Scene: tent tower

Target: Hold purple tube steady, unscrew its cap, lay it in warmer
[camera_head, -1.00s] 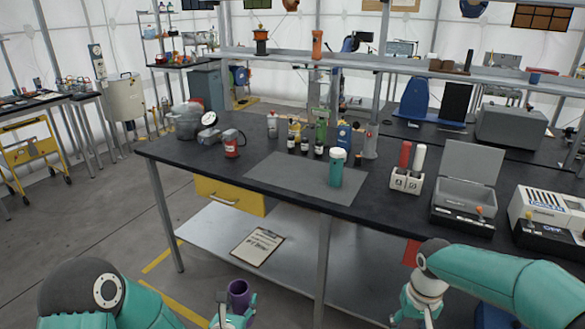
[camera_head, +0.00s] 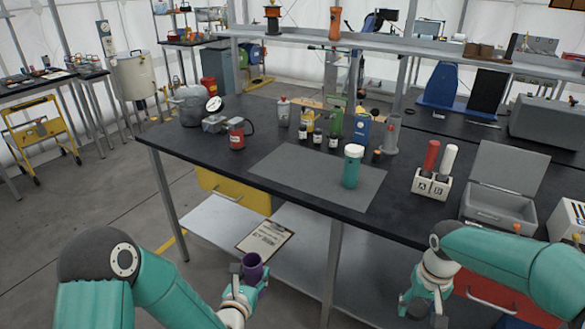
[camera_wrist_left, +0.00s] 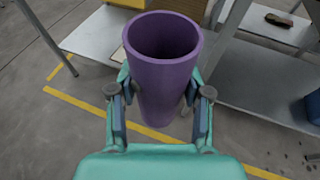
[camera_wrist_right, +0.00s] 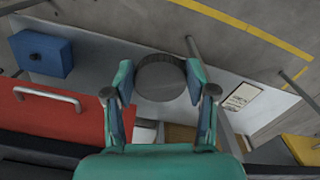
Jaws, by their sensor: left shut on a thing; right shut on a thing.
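The purple tube (camera_head: 252,267) is in my left gripper (camera_head: 248,281), in front of the workbench. In the left wrist view the tube (camera_wrist_left: 163,90) shows an open, hollow mouth with no cap on it. The left fingers close on its sides. My right gripper (camera_head: 422,303) is well to the right of the tube and apart from it. In the right wrist view it is shut on a round dark grey cap (camera_wrist_right: 161,77). A grey box with its lid raised (camera_head: 497,205), likely the warmer, stands on the right of the bench.
A grey mat (camera_head: 300,172) on the bench bears a teal lidded jar (camera_head: 352,168). Small dark bottles (camera_head: 317,136) stand behind it. A white holder (camera_head: 431,184) with red and white tubes stands left of the grey box. A clipboard (camera_head: 264,238) lies on the lower shelf.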

